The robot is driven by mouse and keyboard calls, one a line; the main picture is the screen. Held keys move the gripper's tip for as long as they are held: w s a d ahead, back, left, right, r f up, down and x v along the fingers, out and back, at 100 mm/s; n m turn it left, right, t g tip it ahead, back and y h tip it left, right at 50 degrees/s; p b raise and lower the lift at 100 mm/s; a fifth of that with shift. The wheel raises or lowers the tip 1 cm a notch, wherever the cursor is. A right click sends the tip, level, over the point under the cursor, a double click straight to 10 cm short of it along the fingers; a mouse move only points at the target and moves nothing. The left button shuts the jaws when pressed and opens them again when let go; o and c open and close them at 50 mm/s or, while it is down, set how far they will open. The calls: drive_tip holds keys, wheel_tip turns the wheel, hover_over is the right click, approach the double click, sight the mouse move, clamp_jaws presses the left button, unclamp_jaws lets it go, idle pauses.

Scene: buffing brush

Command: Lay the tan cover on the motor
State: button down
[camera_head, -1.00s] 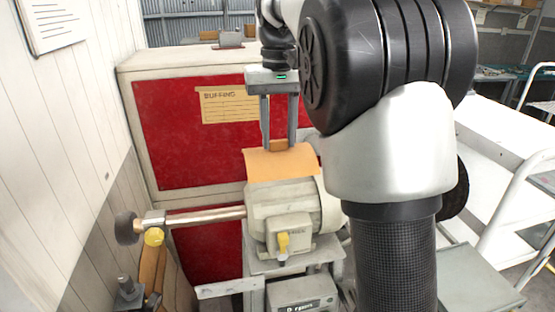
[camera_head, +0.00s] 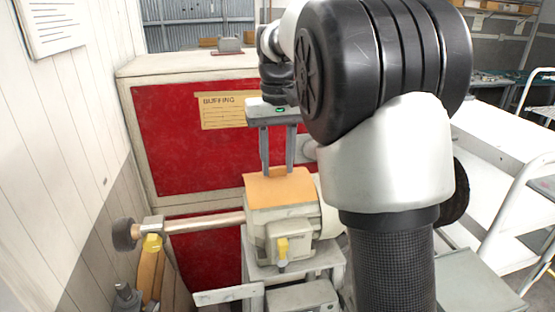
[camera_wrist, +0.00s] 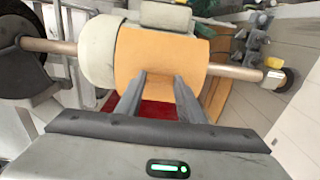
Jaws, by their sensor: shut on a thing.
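The tan cover (camera_head: 285,189) is a thin, slightly curved sheet with a small raised tab. My gripper (camera_head: 278,168) points down from above and is shut on the tab. The cover lies over the top of the cream motor (camera_head: 256,224), close against it; whether it touches all along cannot be told. In the wrist view the cover (camera_wrist: 160,55) spreads out beyond my gripper (camera_wrist: 160,77) and hides much of the motor (camera_wrist: 97,50). The motor has a box with a yellow part on its front.
A shaft (camera_head: 205,225) runs left from the motor to a small wheel (camera_head: 125,234). A red and cream cabinet (camera_head: 165,140) with a buffing label stands behind. A white wall (camera_head: 60,110) is at the left, and a white cart (camera_head: 510,150) at the right.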

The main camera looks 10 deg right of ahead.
drive_tip(key=shift+f, duration=0.2)
drive_tip(key=c, duration=1.2)
unclamp_jaws()
